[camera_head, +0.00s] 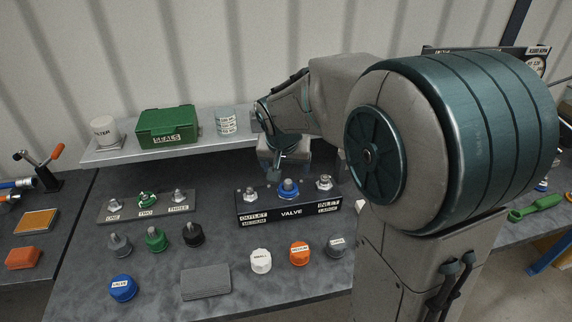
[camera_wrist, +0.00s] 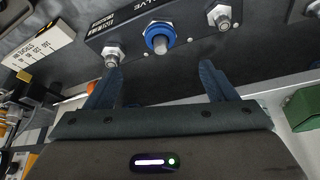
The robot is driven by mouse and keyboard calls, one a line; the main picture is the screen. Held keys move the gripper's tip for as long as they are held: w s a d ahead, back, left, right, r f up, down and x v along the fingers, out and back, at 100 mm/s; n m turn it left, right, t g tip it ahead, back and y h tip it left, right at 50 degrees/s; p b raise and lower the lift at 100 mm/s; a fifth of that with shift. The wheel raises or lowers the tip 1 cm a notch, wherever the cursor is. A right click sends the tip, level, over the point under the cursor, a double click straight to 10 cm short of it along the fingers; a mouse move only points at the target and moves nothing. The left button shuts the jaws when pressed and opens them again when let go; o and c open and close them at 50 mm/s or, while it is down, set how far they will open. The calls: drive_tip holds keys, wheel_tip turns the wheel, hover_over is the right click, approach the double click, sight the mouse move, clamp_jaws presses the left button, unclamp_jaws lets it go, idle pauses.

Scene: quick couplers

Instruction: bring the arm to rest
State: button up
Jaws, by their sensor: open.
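My gripper (camera_head: 274,170) is open and empty, above and slightly behind the black valve block in the head view. In the wrist view its two blue-grey fingers (camera_wrist: 160,70) stand wide apart with nothing between them. The valve block (camera_head: 275,212) is labelled outlet medium, valve and inlet large. A blue coupler (camera_head: 288,188) sits on its middle port, with metal fittings on the ports at either side. The blue coupler also shows in the wrist view (camera_wrist: 160,38), ahead of the fingers and apart from them. My upper arm covers the right of the bench in the head view.
A grey shelf (camera_head: 105,154) behind holds a green seals box (camera_head: 167,126), a white filter cup (camera_head: 105,130) and a clear cup (camera_head: 226,121). A three-port rack (camera_head: 150,207), loose plugs and caps, including an orange cap (camera_head: 299,253), stand on the bench.

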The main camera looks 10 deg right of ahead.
drive_tip(key=shift+s+a+r, duration=0.1)
drive_tip(key=shift+s+r, duration=0.1)
drive_tip(key=shift+r, duration=0.2)
drive_tip(key=s+d+n+g+y, duration=0.1)
drive_tip(key=s+n, duration=0.3)
drive_tip(key=s, duration=1.7)
drive_tip(key=shift+s+d+r, duration=0.15)
drive_tip(key=shift+s+d, duration=0.2)
drive_tip(key=shift+d, duration=0.3)
